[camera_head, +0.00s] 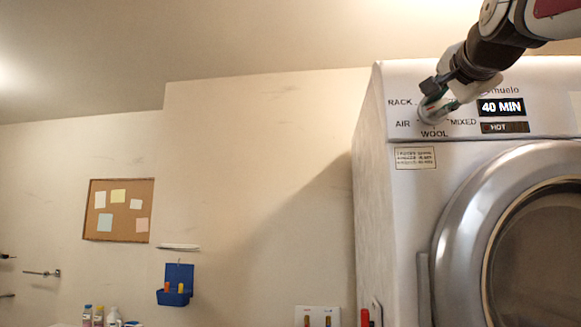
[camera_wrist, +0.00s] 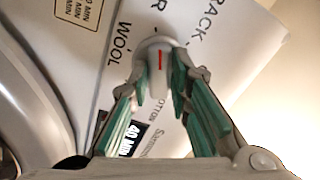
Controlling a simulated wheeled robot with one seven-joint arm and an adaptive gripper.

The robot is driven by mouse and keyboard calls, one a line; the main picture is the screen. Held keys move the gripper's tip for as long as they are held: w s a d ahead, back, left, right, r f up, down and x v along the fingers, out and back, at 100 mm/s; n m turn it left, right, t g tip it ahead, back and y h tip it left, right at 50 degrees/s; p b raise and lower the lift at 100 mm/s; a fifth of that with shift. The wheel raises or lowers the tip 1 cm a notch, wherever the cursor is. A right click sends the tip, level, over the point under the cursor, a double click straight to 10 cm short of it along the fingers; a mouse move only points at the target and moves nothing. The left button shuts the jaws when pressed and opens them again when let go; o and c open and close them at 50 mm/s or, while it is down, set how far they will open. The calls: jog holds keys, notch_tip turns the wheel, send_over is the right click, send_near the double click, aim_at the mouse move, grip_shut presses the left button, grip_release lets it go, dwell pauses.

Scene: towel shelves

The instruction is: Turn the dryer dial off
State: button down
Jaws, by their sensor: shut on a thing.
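The dryer (camera_head: 372,190) stands at the right in the head view, with its dial (camera_head: 431,118) on the upper left of the front panel. The labels RACK, AIR, WOOL and MIXED surround the dial. My gripper (camera_head: 437,99) reaches in from the upper right and covers part of the dial. In the wrist view, my gripper (camera_wrist: 160,80) has its green-padded fingers on both sides of the dial's grip, shut on it. The round dial (camera_wrist: 153,46) carries a red line. The display (camera_head: 501,107) reads 40 MIN, with HOT below it.
The round dryer door (camera_head: 455,235) is closed below the panel. A cork board (camera_head: 118,236) and a blue wall holder (camera_head: 174,298) are on the wall at left. Several bottles (camera_head: 98,316) stand at the lower left. The space left of the dryer front is open.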

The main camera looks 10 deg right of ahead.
jog(key=n, duration=0.6)
jog(key=shift+f+n, duration=0.2)
jog(key=shift+n, duration=0.1)
jog(key=n, duration=0.6)
jog(key=shift+d, duration=0.15)
jog(key=n, duration=0.5)
jog(key=shift+d+n+p, duration=0.1)
jog(key=shift+n+p, duration=0.2)
jog(key=shift+p, duration=0.1)
jog(key=n+p, duration=0.1)
jog(key=n, duration=0.5)
jog(key=shift+s+n, duration=0.1)
jog(key=shift+n, duration=0.2)
jog(key=n+p, duration=0.2)
jog(key=n, duration=0.4)
jog(key=shift+r, duration=0.15)
jog(key=n+p, duration=0.1)
jog(key=n, duration=0.5)
jog(key=shift+r+n, duration=0.1)
jog(key=shift+n, duration=0.2)
jog(key=n+p, duration=0.1)
jog(key=n, duration=0.5)
jog(key=shift+p, duration=0.3)
jog(key=n, duration=0.5)
jog(key=shift+n+p, duration=0.35)
jog(key=shift+n, duration=0.05)
